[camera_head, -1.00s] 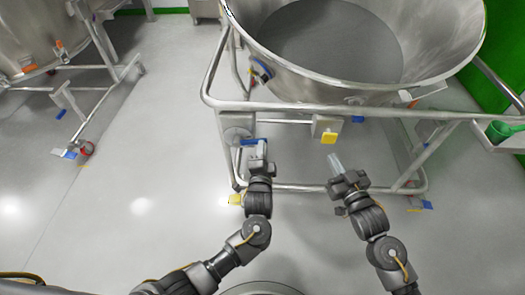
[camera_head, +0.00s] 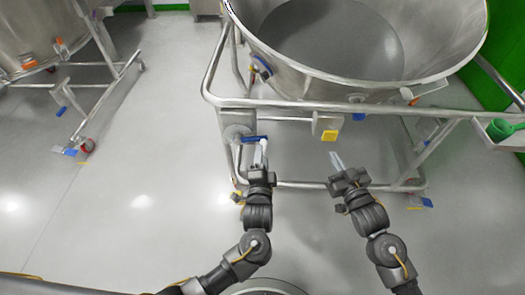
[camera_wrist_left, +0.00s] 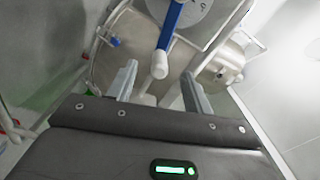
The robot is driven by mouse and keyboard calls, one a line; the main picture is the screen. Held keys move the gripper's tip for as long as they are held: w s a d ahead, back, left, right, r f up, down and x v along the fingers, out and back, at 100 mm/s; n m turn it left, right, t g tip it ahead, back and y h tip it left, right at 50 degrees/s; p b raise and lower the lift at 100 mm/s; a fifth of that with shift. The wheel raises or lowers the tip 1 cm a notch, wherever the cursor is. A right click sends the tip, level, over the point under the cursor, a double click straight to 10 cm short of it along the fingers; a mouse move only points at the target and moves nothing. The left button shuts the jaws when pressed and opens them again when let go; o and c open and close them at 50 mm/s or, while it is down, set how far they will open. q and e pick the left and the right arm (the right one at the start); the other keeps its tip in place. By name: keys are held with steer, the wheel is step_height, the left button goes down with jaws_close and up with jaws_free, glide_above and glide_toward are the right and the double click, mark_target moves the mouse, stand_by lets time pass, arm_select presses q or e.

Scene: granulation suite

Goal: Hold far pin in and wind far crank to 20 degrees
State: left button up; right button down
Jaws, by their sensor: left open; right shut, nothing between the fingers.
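A crank with a blue arm (camera_head: 250,138) sits on a round metal disc (camera_head: 236,133) at the front left of the large bin's frame. The left wrist view shows its blue arm (camera_wrist_left: 172,25) ending in a white knob (camera_wrist_left: 160,66). My left gripper (camera_head: 262,153) is open at the crank's outer end. In the wrist view its fingers (camera_wrist_left: 159,82) stand either side of the knob's line; contact cannot be told. A yellow-faced piece (camera_head: 330,135), possibly the pin, sits on a metal block right of the crank. My right gripper (camera_head: 336,158) is shut and empty just below it, apart from it.
The large steel bin (camera_head: 440,60) stands behind the crank in a tubular frame (camera_head: 300,104). A tray with a green scoop (camera_head: 500,128) is at the right edge. Another bin (camera_head: 35,35) stands at the back left. The floor (camera_head: 140,150) between is clear.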

arm_select(q)
steer(key=s, duration=0.5)
steer(key=shift+s, duration=0.3)
